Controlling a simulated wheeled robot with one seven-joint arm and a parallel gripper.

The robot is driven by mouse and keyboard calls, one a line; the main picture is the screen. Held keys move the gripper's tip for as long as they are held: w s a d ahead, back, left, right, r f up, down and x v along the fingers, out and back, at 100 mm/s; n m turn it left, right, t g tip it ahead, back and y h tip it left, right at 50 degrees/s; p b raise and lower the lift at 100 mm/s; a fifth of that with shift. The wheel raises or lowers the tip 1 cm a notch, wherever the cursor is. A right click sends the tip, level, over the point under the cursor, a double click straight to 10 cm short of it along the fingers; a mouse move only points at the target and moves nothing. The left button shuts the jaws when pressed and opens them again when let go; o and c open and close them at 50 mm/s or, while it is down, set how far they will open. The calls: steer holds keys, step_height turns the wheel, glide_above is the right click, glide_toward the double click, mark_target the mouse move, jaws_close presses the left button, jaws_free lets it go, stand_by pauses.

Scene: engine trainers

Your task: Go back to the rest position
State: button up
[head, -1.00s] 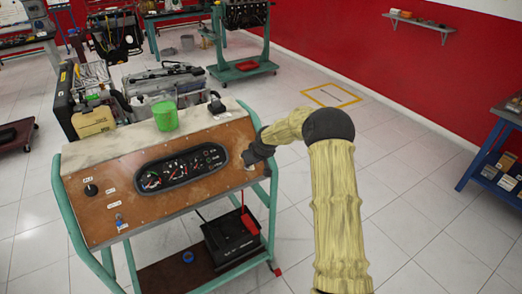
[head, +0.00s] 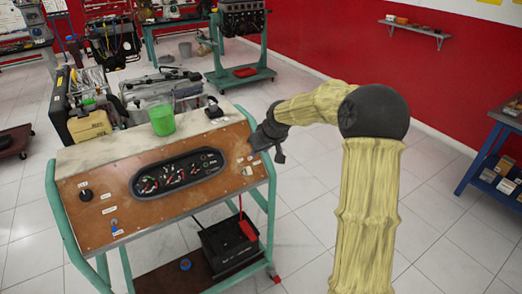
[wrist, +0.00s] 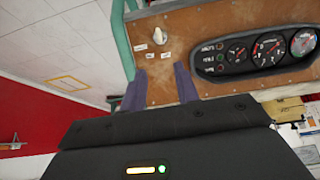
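My gripper (head: 277,152) is at the right edge of the brown instrument panel (head: 125,217), a little above its surface. The wrist view shows its two fingers (wrist: 158,86) apart, with nothing between them. A white knob (head: 247,171) sits on the panel close to the gripper and apart from it. The knob also shows in the wrist view (wrist: 158,36), beyond the fingertips. The gauge cluster (head: 178,173) is in the middle of the panel. My arm's yellow-sleeved links reach in from the right.
A black battery (head: 228,243) is on the lower shelf. A blue table (head: 488,160) is at the far right. The tiled floor between is clear.

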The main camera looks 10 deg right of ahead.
steer(key=s+a+m+g+h+p, duration=0.1)
steer(key=s+m, duration=0.1)
steer(key=s, duration=1.4)
steer(key=s+a+f+m+g, duration=0.1)
steer(key=s+g, duration=0.1)
steer(key=s, duration=1.3)
steer(key=shift+s+a+f+m+h+p, duration=0.15)
steer(key=shift+s+a+m+h+p, duration=0.05)
steer(key=shift+s+m+h+p, duration=0.2)
steer(key=shift+o, duration=0.6)
